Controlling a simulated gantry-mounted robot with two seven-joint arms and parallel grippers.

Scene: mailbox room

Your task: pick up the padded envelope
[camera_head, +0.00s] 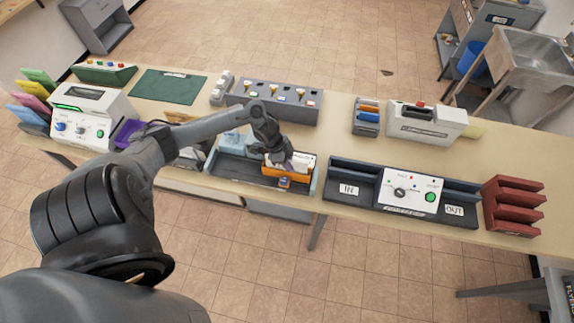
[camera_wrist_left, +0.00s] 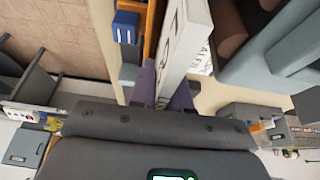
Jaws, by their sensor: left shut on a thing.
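The padded envelope appears to be the white, thick piece with dark lettering (camera_wrist_left: 180,42) in the left wrist view. It also shows as a pale shape (camera_head: 303,160) in the head view, just above and behind an orange piece (camera_head: 290,172). My left gripper (camera_head: 281,157) points down over the grey-blue tray (camera_head: 240,181) and is shut on the envelope. In the left wrist view its two purple fingers (camera_wrist_left: 163,88) sit around the envelope's near end. The orange piece, with a blue tag, lies close beside it. My right gripper is in neither view.
A grey station labelled IN and OUT (camera_head: 402,190) stands right of the tray, with a red rack (camera_head: 512,206) beyond it. A grey knob panel (camera_head: 275,101) is behind the tray. A white machine (camera_head: 88,120) stands at left.

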